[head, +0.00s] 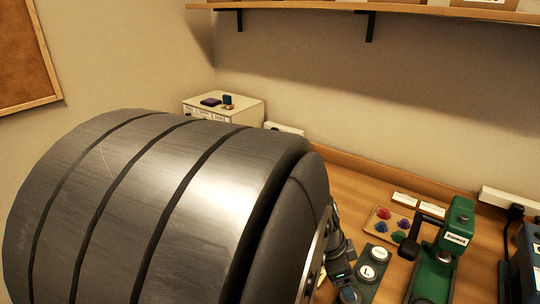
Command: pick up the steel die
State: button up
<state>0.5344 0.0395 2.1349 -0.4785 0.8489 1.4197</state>
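Two round pale-topped discs, a rear one (375,253) and a front one (367,272) marked "L", sit on a dark green board (362,289) on the wooden table. They may be dies, but I cannot tell whether either is the steel die. A dark slim jointed part, apparently my gripper (345,288), shows just left of the board and points down. Its fingertips are small and unclear, so I cannot tell whether it is open or holds anything. My large grey arm link hides the table to the left.
A green press (437,262) with a black handle stands right of the board. A small tray (387,223) with coloured pieces and white cards (405,199) lie behind. A dark blue box (525,262) stands far right. A cream cabinet (222,106) is at the back.

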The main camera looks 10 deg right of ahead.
jog(key=shift+x, duration=4.3)
jog(key=shift+w+a, duration=0.1)
jog(key=shift+a, duration=0.05)
jog(key=c, duration=1.3)
jog(key=shift+r, duration=0.15)
